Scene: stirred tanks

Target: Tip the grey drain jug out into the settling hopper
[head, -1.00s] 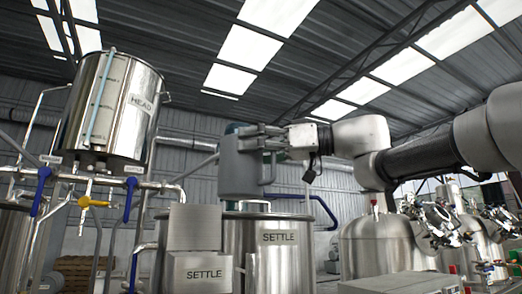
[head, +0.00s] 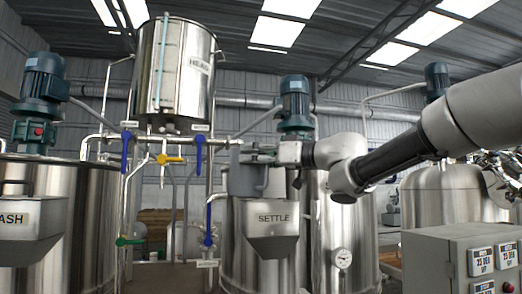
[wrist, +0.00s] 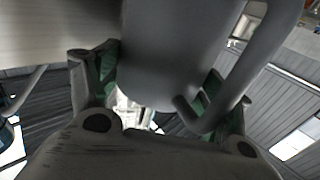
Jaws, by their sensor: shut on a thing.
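The grey drain jug (head: 243,178) is held up at the front of the settle tank, and looks roughly upright in the head view. My gripper (head: 262,154) is shut on it near its top, reaching in from the right. In the wrist view the jug (wrist: 172,45) fills the upper middle between the fingers of my gripper (wrist: 160,95), with its handle (wrist: 262,62) on the right. The settling hopper (head: 272,244), a steel chute marked SETTLE, is just below and right of the jug. The jug's contents and the hopper's inside are hidden.
A steel head tank (head: 175,75) hangs at upper left above pipes with blue, yellow and green valve handles (head: 170,159). A wash tank (head: 75,215) with its chute stands at left. A grey control box (head: 460,260) is at lower right.

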